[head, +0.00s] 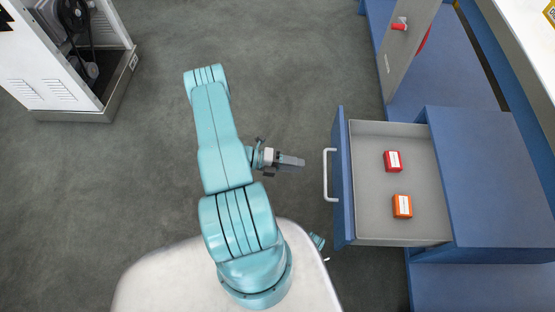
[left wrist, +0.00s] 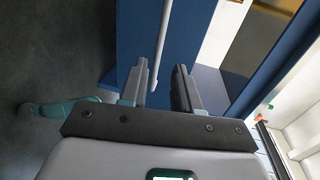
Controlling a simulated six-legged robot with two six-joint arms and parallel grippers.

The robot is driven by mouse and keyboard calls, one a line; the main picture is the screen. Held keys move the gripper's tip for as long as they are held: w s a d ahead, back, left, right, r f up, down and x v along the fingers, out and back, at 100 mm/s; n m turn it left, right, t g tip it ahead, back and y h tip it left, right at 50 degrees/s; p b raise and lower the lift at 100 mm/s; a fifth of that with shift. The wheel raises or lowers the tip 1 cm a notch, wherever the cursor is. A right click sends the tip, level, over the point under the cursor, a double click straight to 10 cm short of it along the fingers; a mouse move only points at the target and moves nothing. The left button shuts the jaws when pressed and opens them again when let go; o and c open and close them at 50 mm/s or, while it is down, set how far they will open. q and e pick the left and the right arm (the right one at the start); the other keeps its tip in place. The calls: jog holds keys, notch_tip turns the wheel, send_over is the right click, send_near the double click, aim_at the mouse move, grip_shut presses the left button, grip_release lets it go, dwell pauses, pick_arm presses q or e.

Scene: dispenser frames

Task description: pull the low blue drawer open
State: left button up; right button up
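The low blue drawer (head: 341,185) stands pulled out to the left from its blue cabinet (head: 490,180), showing its grey inside. Its pale bar handle (head: 329,175) runs along the blue front and also shows in the left wrist view (left wrist: 154,45). My left gripper (head: 300,162) is just left of the handle, with a small gap between them in the head view.
A red box (head: 393,161) and an orange box (head: 402,206) lie in the drawer. A grey panel with a red knob (head: 399,25) stands at the upper right. A white machine (head: 68,60) stands at the upper left. The floor between is clear.

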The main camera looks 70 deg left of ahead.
pick_arm(q)
jog(key=v, duration=0.5)
jog(key=shift+s+a, duration=0.2)
jog(key=shift+s, duration=0.15)
